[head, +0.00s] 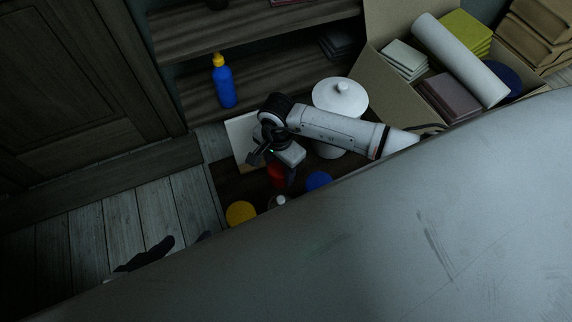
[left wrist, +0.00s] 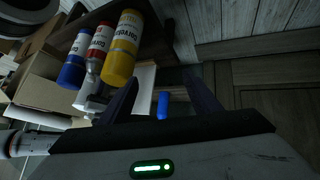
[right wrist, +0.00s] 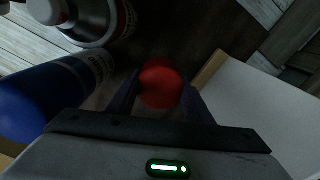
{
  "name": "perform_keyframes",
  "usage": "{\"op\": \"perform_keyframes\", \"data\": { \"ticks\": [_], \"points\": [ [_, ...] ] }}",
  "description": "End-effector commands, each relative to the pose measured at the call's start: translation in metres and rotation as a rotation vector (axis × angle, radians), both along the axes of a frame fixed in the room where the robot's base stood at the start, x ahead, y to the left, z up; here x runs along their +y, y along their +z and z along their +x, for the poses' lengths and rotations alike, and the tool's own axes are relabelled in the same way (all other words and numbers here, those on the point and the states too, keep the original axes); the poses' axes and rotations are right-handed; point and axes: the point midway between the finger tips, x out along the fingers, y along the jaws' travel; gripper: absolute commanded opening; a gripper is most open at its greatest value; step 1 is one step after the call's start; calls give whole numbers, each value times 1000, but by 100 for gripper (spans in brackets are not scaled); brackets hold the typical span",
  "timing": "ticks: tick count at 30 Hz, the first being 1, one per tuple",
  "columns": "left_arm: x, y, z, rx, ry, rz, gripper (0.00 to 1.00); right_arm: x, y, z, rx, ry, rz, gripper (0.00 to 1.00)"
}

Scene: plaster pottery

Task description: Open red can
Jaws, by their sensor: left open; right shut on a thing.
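The red can (head: 277,174) stands on the dark wooden surface among other cans, partly hidden under my right gripper (head: 274,156). In the right wrist view, my right gripper (right wrist: 160,88) is shut on the round red top (right wrist: 160,82) of the can from above. I cannot tell whether the top is a separate lid or has come loose. In the left wrist view, the red can (left wrist: 99,44) stands between the blue and yellow cans. My left gripper (left wrist: 160,78) is open and empty, apart from the cans; in the head view it is at the lower left (head: 172,250).
Near the red can are a yellow can (head: 240,213), a blue can (head: 318,181) and a small white-topped container (head: 279,202). A white lidded jar (head: 341,97) and pale board (head: 241,140) are close behind. A blue bottle (head: 224,86) stands on the shelf. A box (head: 377,80) is at upper right.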

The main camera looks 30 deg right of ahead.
Motion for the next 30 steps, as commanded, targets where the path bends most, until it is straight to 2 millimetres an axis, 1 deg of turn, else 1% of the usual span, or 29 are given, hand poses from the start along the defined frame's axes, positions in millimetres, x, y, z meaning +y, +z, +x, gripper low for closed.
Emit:
{"op": "perform_keyframes", "data": {
  "ticks": [1, 3, 5, 8, 12, 15, 19, 23, 27, 28, 30],
  "points": [
    [-3, 1, 3, -17, 0, -15, 57, 0, -13, -1, 3, -2, 1, 19],
    [-6, 9, 6, -36, 1, -36, 57, 1, -21, 0, 1, 0, 2, 19],
    [-7, 14, 8, -49, 2, -45, 57, 0, -24, 0, 0, 1, 1, 19],
    [-8, 17, 9, -59, 1, -55, 57, 0, -30, 0, 0, 1, 1, 19],
    [-13, 14, 9, -68, 1, -81, 57, 1, -51, 0, 2, 1, 2, 19],
    [-17, 23, 10, -89, 0, -108, 57, 1, -62, 0, 1, 2, 1, 19],
    [-18, 34, 10, -104, 1, -120, 57, 0, -61, 1, -2, 4, 1, 19],
    [-18, 31, 9, -100, 1, -119, 57, 0, -61, 0, -1, 4, 0, 19],
    [-19, 27, 8, -97, 0, -126, 57, 0, -66, 1, -1, 3, 0, 19],
    [-19, 29, 8, -97, 0, -127, 57, 0, -64, 0, -1, 3, 1, 51],
    [-19, 29, 8, -97, 0, -127, 57, 0, -64, 0, -1, 3, 1, 63]
  ]
}}
